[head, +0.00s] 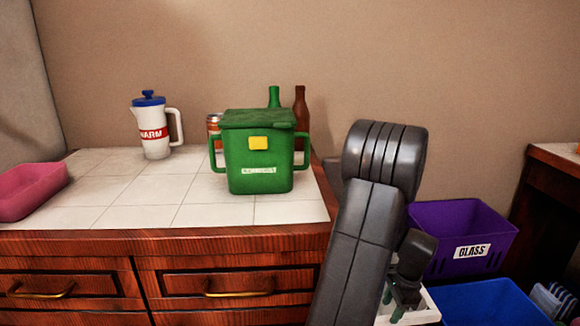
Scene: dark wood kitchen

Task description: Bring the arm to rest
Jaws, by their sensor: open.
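My arm (365,220) rises in front of the counter's right end, folded at a dark grey elbow near the top. My gripper (396,306) hangs pointing down at the arm's lower right, partly hidden behind the arm link. Its jaws are open, and I see nothing held between them. It shows in front of a white container (424,310), apart from the things on the counter. I cannot tell its height above the container.
A tiled counter (110,215) holds a green lidded bin (258,178), a white jug (153,130), a pink tray (30,190), a can (214,125) and two bottles (300,105). A purple GLASS crate (440,252) and blue crate (490,300) stand lower right.

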